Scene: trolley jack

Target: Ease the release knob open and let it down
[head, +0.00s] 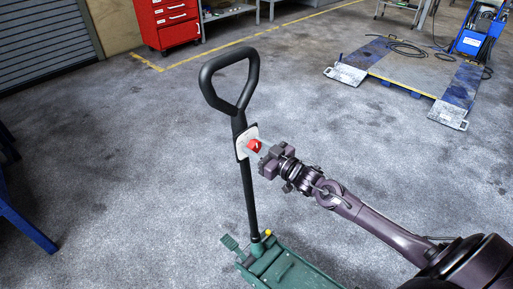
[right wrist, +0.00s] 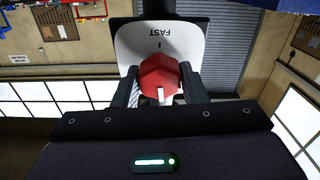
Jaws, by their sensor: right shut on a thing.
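The red release knob (head: 254,146) sits on a white plate (head: 243,148) on the black handle (head: 249,190) of the green trolley jack (head: 292,268). My right gripper (head: 261,151) reaches the knob from the right. In the right wrist view my right gripper (right wrist: 160,92) has its two dark fingers on either side of the red knob (right wrist: 158,76), shut on it. A white mark on the knob points toward the gripper's palm. The white plate (right wrist: 128,42) reads "FAST", upside down in this view. The handle stands nearly upright with its loop grip on top. My left gripper is not in view.
A red tool cabinet (head: 168,22) stands at the back left. A low platform with ramps (head: 405,75) lies at the back right. A blue frame (head: 25,222) is at the left edge. The grey floor around the jack is clear.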

